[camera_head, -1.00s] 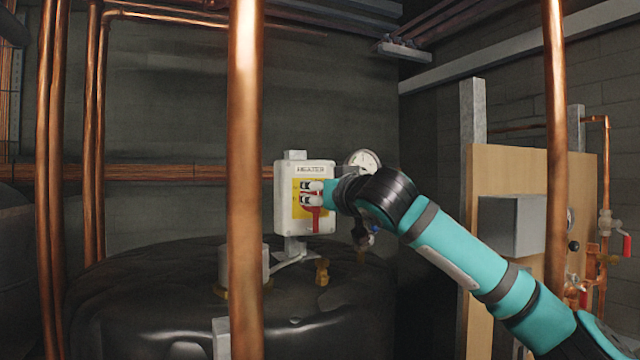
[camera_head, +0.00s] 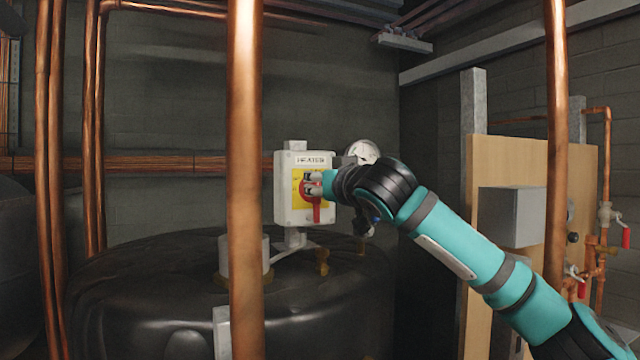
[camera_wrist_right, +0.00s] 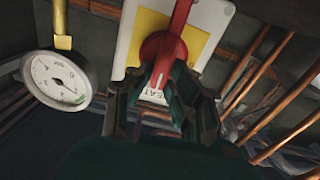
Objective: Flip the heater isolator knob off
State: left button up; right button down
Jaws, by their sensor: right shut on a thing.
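The heater isolator is a white box labelled HEATER (camera_head: 289,208) with a yellow plate, standing above a dark tank in the head view. Its red knob (camera_head: 317,212) has its lever hanging down. My right gripper (camera_head: 311,185) reaches in from the right, its fingers at the knob's upper part and shut on it. In the right wrist view the box (camera_wrist_right: 213,20) is upside down, and the red knob (camera_wrist_right: 163,46) sits at the fingertips of my right gripper (camera_wrist_right: 163,80). The fingers hide part of the knob. My left gripper is not in view.
A round gauge (camera_head: 361,152) is just behind my right wrist; it also shows in the wrist view (camera_wrist_right: 58,80). A vertical copper pipe (camera_head: 245,120) stands left of the box, another (camera_head: 557,150) near my right forearm. The black tank (camera_head: 150,300) lies below.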

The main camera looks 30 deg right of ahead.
jog(key=n, duration=0.4)
jog(key=shift+a, duration=0.3)
jog(key=shift+a+f+n, duration=0.15)
jog(key=shift+f+n, duration=0.1)
jog(key=shift+n, duration=2)
jog(key=shift+a+f+n, duration=0.15)
jog(key=shift+f+n, duration=0.1)
jog(key=shift+n, duration=1.95)
jog(key=shift+a+f+n, duration=0.15)
jog(key=shift+f+n, duration=0.1)
jog(key=shift+n, duration=2)
jog(key=shift+w+f, duration=0.1)
jog(key=c, duration=1.2)
grip_release()
jog(key=shift+c, duration=0.2)
